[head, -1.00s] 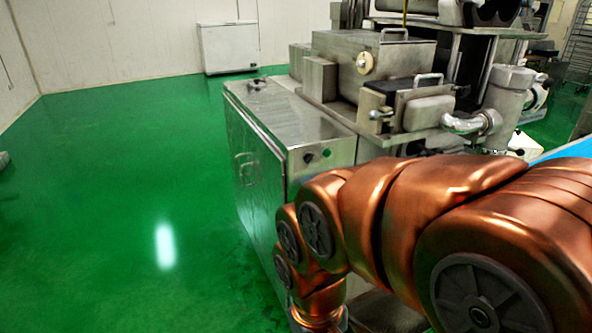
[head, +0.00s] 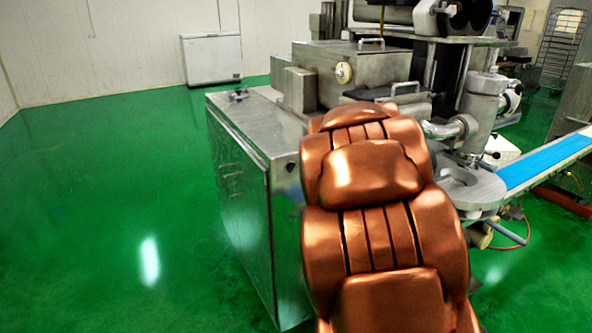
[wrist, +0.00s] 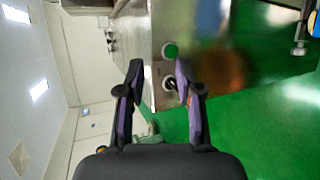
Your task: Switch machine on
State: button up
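The encrusting machine is a steel cabinet (head: 235,165) with metal housings on top, at the centre of the head view. In the wrist view its steel panel (wrist: 172,22) carries a round green button (wrist: 170,50) and a dark knob with a pale ring (wrist: 170,83). My gripper (wrist: 160,68) is open and empty in the wrist view. Its two fingers frame the panel, with the knob between them in the picture, nearer the right finger. I cannot tell how far the fingertips are from the panel. In the head view my arm hides the gripper and most of the control panel.
A blue conveyor belt (head: 545,160) extends at the right of the machine. A white chest freezer (head: 212,58) stands against the far wall, and a wire rack (head: 560,45) stands at the back right. The green floor (head: 90,200) at the left is clear.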

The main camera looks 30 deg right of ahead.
aim_at(293, 169)
jog(key=shift+w+a+f+n+t+y+p, duration=0.55)
jog(key=shift+w+f+n+y, duration=0.95)
jog(key=shift+n, duration=0.75)
jog(key=shift+w+a+f+n+t+y+p, duration=0.4)
jog(key=shift+w+a+f+n+y, duration=0.5)
jog(key=shift+w+n+y, duration=1.15)
jog(key=shift+w+a+f+n+t+y+p, duration=0.4)
jog(key=shift+w+f+n+y, duration=1)
jog(key=shift+n, duration=1.1)
jog(key=shift+w, duration=0.1)
jog(key=shift+c, duration=0.3)
grip_shut()
